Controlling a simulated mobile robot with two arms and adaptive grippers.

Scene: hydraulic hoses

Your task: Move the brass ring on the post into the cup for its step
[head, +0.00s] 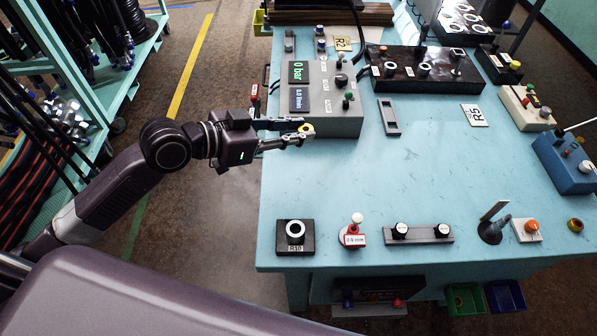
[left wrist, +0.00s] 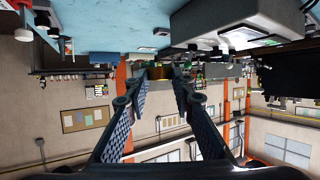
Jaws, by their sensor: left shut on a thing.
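My left gripper (head: 303,131) reaches in over the left edge of the bench, beside the grey control box. It is shut on a small brass-yellow ring (head: 306,128) at its fingertips, above the bench. In the left wrist view a dull brass-coloured piece (left wrist: 160,73) shows between the fingertips. A black block labelled R10 (head: 295,236) with a pale round cup stands at the front left of the bench. A small post with a white knob and red part (head: 356,226), tagged 0.5 mm, stands to its right. I cannot tell which post or cup the task means. My right gripper is not seen.
The grey control box (head: 335,115) with displays stands right by the gripper. A black block with round fittings (head: 423,68) and an R5 tag (head: 474,115) lie farther back. A brass-coloured round piece (head: 575,225) sits at front right. The bench middle (head: 400,175) is clear.

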